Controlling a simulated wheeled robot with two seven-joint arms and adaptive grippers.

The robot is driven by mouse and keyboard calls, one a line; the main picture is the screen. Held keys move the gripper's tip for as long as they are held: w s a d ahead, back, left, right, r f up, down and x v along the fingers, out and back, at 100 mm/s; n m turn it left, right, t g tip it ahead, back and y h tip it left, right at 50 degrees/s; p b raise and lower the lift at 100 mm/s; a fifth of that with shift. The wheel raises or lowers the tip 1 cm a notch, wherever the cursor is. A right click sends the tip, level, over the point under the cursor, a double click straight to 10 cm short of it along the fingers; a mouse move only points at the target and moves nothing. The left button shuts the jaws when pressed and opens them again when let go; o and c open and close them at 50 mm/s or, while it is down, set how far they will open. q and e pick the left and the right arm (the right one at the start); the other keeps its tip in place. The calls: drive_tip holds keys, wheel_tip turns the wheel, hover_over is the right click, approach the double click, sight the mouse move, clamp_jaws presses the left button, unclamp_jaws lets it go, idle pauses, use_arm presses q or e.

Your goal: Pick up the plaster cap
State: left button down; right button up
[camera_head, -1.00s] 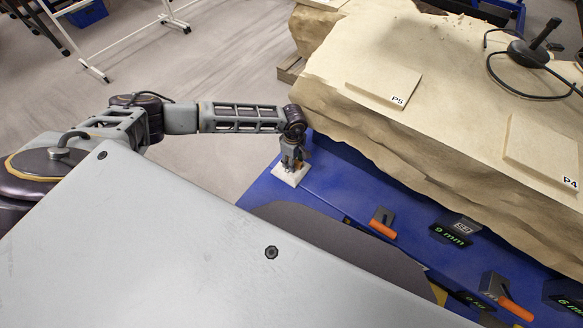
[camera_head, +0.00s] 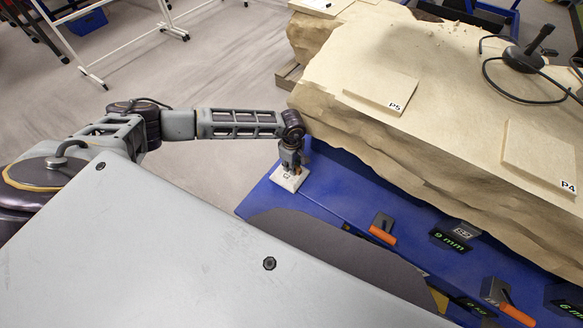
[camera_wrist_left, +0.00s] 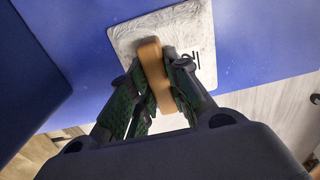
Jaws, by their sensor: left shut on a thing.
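The plaster cap (camera_head: 287,183) is a pale, flat, square plate at the near-left end of the blue bench in the head view. In the left wrist view the cap (camera_wrist_left: 200,30) shows a dark marking on its face and a tan upright handle (camera_wrist_left: 153,72). My left gripper (camera_head: 290,168) points down over it. In the wrist view its green-padded fingers (camera_wrist_left: 158,92) are shut on the handle, one on each side. I cannot tell whether the cap rests on the bench or is slightly raised. My right gripper is not in view.
A large tan rock block (camera_head: 420,75) with plates marked P5 (camera_head: 380,90) and P4 (camera_head: 540,155) stands beside the left gripper. Orange-handled tools (camera_head: 382,235) and a 9 mm display (camera_head: 450,239) are on the blue bench (camera_head: 325,190). Open floor lies left of it.

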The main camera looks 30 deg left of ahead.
use_arm(q)
drive_tip(key=shift+r, duration=4.75)
drive_tip(key=c, duration=1.9)
unclamp_jaws()
clamp_jaws()
drive_tip(key=shift+m, duration=0.3)
